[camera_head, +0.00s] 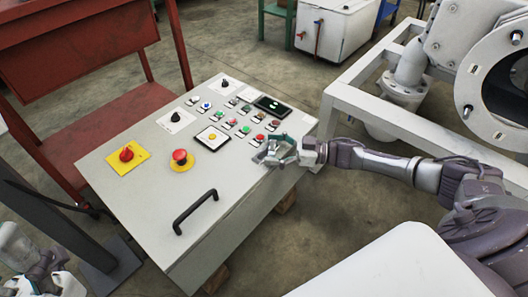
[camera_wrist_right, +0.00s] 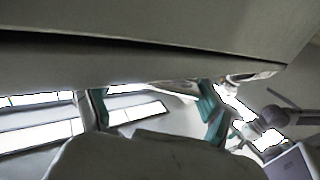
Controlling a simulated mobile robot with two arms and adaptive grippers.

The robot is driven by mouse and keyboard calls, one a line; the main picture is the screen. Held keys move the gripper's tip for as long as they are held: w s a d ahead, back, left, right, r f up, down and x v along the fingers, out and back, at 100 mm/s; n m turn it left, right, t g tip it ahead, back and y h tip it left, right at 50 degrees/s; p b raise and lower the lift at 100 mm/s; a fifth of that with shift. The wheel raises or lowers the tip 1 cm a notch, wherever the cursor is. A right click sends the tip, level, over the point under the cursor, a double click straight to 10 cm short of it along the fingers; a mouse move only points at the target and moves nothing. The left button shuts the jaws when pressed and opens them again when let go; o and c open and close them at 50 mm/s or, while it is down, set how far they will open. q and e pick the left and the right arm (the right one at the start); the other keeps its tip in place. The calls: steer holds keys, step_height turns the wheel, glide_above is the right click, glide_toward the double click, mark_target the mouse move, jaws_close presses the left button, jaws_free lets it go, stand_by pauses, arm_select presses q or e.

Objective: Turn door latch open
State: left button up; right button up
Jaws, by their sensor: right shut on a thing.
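The grey control cabinet (camera_head: 140,190) fills the middle of the head view, with a black bar handle (camera_head: 195,212) on its sloped face. My right gripper (camera_head: 268,152) is at the right side of this face, beside the buttons and away from the handle. Its teal fingers also show in the right wrist view (camera_wrist_right: 152,106), apart, close to the cabinet surface. They are shut on a small part there, which seems to be the door latch (camera_wrist_right: 178,88); it is mostly hidden. My left gripper (camera_head: 45,284) is partly in view at the lower left; its fingers are unclear.
A red emergency button (camera_head: 180,156), a red rotary switch (camera_head: 126,154) and several small buttons sit on the panel. A red metal bench (camera_head: 125,125) stands behind left. A white frame (camera_head: 345,95) with a large flanged machine (camera_head: 490,80) is at the right.

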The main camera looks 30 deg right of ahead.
steer(key=shift+s+d+n+g+y+b, duration=0.1)
steer(key=shift+n+g+y+b, duration=0.2)
steer(key=shift+n+g+b, duration=0.15)
steer(key=o, duration=1.5)
steer(key=shift+d, duration=0.1)
steer(key=v, duration=1.2)
